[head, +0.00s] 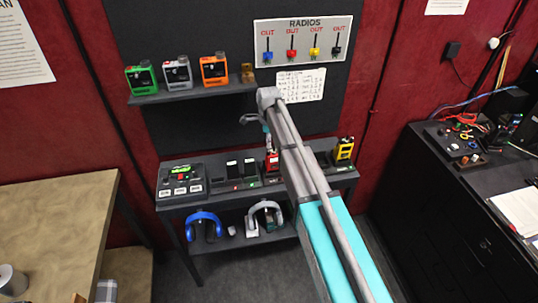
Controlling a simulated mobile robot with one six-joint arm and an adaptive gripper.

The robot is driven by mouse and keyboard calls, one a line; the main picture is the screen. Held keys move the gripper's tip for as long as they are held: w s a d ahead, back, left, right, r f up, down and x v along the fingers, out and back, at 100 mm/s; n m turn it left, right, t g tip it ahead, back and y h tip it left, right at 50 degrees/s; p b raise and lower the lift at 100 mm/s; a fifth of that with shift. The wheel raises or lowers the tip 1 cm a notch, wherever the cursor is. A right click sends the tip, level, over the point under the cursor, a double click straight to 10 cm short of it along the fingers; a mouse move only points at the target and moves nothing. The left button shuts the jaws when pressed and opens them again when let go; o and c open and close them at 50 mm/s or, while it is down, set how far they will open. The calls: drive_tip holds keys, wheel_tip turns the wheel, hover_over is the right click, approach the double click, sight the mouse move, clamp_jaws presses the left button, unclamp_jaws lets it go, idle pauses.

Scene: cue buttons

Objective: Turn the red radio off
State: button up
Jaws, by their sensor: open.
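A red radio (272,164) stands on the dark bench, just left of my arm. It is small in the view, and its knob or switch cannot be made out. My arm reaches up from the lower right and bends at the wrist above the bench. My gripper (252,120) is at the arm's far end, above and slightly left of the red radio in the picture. It looks open and empty, apart from the radio. My arm covers part of the bench just right of the radio.
A yellow radio (343,150) stands at the bench's right end. A shelf (195,91) with green, grey and orange radios hangs above. Headphones (205,224) sit below.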

sight(269, 153)
drive_tip(key=shift+f+b, duration=2.4)
drive_tip(key=shift+f, duration=0.25)
clamp_jaws()
